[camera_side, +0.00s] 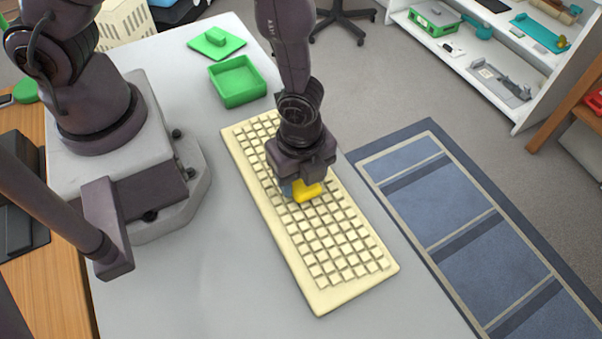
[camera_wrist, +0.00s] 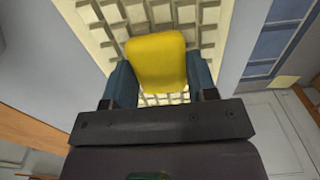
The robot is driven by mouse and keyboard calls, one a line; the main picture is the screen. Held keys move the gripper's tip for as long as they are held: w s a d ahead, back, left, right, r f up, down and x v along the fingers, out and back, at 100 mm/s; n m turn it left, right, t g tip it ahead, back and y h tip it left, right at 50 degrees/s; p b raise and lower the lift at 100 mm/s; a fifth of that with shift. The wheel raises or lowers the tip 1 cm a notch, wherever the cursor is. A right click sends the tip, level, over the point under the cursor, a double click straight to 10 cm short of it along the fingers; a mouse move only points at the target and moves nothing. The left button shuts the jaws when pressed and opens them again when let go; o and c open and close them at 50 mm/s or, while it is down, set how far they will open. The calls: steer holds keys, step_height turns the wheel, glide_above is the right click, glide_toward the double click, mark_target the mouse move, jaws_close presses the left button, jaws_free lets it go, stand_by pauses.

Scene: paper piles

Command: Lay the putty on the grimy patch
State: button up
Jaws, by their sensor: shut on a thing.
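The putty is a yellow block with rounded edges (camera_side: 308,192), held over the middle of a cream keyboard (camera_side: 318,300). My gripper (camera_side: 298,190) is shut on it. In the wrist view the putty (camera_wrist: 157,62) sits between the two blue-grey fingers, with keyboard keys behind it. I cannot tell whether the putty touches the keys. No grimy patch can be made out on the keyboard; the part under my gripper and the putty is hidden.
An open green box (camera_side: 238,96) and a green lid with a handle (camera_side: 216,42) lie on the grey table beyond the keyboard. The table is bare to the left of the keyboard's near end. A white shelf with tools (camera_side: 545,60) stands off the table at the upper right.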

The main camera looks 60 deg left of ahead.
steer(key=shift+f, duration=0.25)
steer(key=shift+f, duration=0.1)
steer(key=o, duration=0.9)
steer(key=shift+o, duration=0.2)
steer(key=w+a+r+n+t, duration=0.1)
steer(key=a+r+n, duration=0.3)
steer(key=r, duration=0.7)
steer(key=w+a+r+n+t, duration=0.1)
steer(key=a+r+n, duration=0.2)
steer(key=r, duration=0.9)
steer(key=s+a+r+n+t, duration=0.3)
steer(key=s+a+r+n, duration=0.4)
steer(key=n, duration=0.4)
steer(key=shift+a+r+t, duration=0.3)
steer(key=shift+a+r, duration=0.2)
steer(key=shift+r, duration=0.75)
